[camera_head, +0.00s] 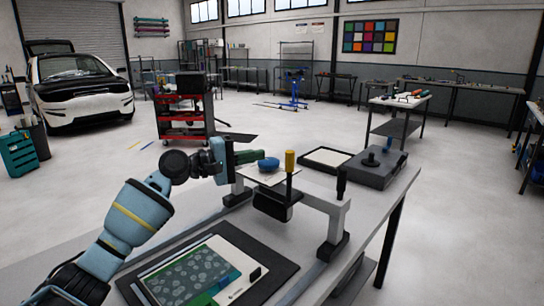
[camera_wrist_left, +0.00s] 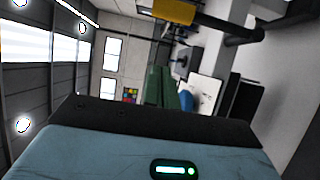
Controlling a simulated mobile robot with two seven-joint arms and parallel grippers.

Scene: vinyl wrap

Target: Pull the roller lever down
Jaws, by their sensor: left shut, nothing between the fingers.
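The press on the table is a pale frame (camera_head: 312,197) with a black block (camera_head: 275,203) hung on it. A lever with a yellow grip (camera_head: 290,161) stands upright there; its yellow grip also shows in the left wrist view (camera_wrist_left: 175,10). A second, black upright handle (camera_head: 341,181) stands at the frame's right end. My left gripper (camera_head: 261,155) is shut and empty, its green fingers pointing right, just left of the yellow grip with a small gap apparent. The fingers also show in the wrist view (camera_wrist_left: 159,75). My right gripper is not in view.
A blue object (camera_head: 268,164) lies on a white sheet just under my left fingers. A black mat (camera_head: 277,279) with a printed card lies at the front. A dark box (camera_head: 371,168) and a framed white panel (camera_head: 326,157) sit at the far right of the table (camera_head: 225,226).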

